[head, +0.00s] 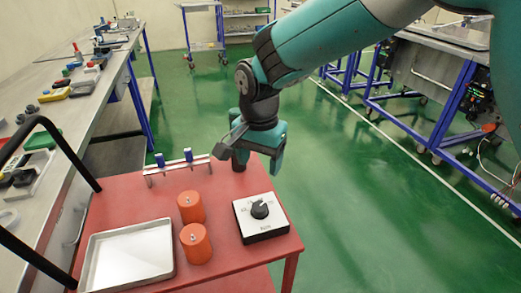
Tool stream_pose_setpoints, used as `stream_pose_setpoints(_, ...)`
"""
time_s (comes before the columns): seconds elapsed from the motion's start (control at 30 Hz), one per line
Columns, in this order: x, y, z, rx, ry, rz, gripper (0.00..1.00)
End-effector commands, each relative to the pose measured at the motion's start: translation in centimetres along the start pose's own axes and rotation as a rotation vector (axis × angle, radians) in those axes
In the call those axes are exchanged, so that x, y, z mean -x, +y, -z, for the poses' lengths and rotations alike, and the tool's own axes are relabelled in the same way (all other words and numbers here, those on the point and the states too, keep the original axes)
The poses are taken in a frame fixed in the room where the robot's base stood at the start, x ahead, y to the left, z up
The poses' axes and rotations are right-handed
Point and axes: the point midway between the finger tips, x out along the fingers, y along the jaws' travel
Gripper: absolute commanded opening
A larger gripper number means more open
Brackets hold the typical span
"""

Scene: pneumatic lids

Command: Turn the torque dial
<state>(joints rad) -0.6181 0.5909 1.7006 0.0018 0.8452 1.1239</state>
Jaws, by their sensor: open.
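The torque dial is a black knob (260,210) on top of a white box (246,230) with a dark base. The box sits near the right edge of the red cart top (125,208). Small markings show around the knob, too small to read. My gripper (230,158) is open and empty. It hangs beyond the dial, near the far right part of the cart, above and apart from the knob. Its far finger is partly hidden by the wrist.
Two orange cylinders (196,243) stand left of the dial box. A metal tray (130,255) lies front left. A small rack with blue-capped items (188,155) stands at the cart's far edge. A black handle (60,150) rises at left. A workbench runs along the left.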

Motion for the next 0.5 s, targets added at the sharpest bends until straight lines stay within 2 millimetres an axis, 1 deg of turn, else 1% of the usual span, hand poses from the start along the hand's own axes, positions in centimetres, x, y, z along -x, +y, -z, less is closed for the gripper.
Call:
stream_pose_setpoints(0.03,0.9,0.0,0.0,0.000,0.002,0.003,0.67)
stream_pose_setpoints(0.1,1.7,0.0,0.1,-0.001,0.001,0.001,0.67)
stream_pose_setpoints(0.2,2.6,0.0,0.1,-0.001,0.001,0.002,0.67)
stream_pose_setpoints(0.3,3.0,0.0,0.0,-0.001,0.000,0.000,0.67)
stream_pose_setpoints(0.5,3.0,0.0,0.0,-0.001,0.000,-0.001,0.67)
